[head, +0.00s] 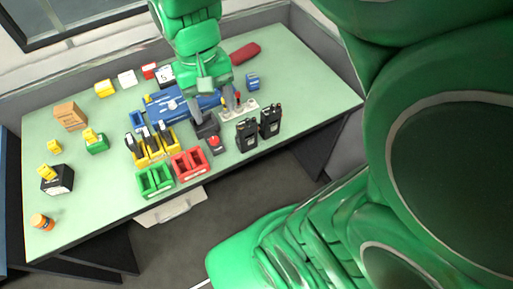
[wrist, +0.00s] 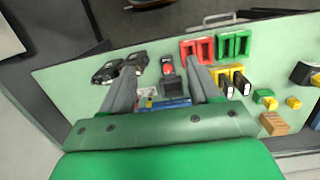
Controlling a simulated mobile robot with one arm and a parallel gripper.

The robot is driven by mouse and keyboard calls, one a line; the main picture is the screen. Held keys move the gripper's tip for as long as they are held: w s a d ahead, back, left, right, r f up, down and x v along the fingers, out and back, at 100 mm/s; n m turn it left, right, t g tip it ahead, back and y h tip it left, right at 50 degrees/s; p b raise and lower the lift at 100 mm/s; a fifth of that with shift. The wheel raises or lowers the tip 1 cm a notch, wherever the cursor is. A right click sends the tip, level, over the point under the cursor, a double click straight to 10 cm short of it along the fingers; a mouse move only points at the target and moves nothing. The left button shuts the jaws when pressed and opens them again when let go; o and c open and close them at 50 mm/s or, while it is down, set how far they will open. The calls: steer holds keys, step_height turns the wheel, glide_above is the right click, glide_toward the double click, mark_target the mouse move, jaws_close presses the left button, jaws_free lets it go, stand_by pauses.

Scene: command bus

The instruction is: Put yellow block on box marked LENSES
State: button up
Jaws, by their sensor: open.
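Several yellow blocks show in the head view. One loose yellow block (head: 54,146) lies on the left of the table; another yellow block (head: 104,88) is at the back left. A yellow piece (head: 46,172) sits on a black box (head: 61,182), and another yellow piece (head: 90,134) sits on a green box (head: 97,145). A brown box (head: 70,116) stands at the back left. No LENSES lettering is legible on any box. My gripper (wrist: 162,64) is open and empty, with its fingers over the middle of the table near a black device with a red top (wrist: 168,72).
Two black radios (head: 258,128) stand at the right. Red (head: 190,163) and green (head: 155,181) racks are at the front edge, beside a yellow rack (head: 154,153). A blue item (head: 168,103) lies behind. An orange jar (head: 41,222) is front left. The table's right end is clear.

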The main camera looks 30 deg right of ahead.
steer(key=s+d+f, duration=0.2)
steer(key=s+d, duration=0.1)
steer(key=s, duration=0.9)
steer(key=shift+s+f, duration=0.15)
steer(key=shift+s, duration=0.15)
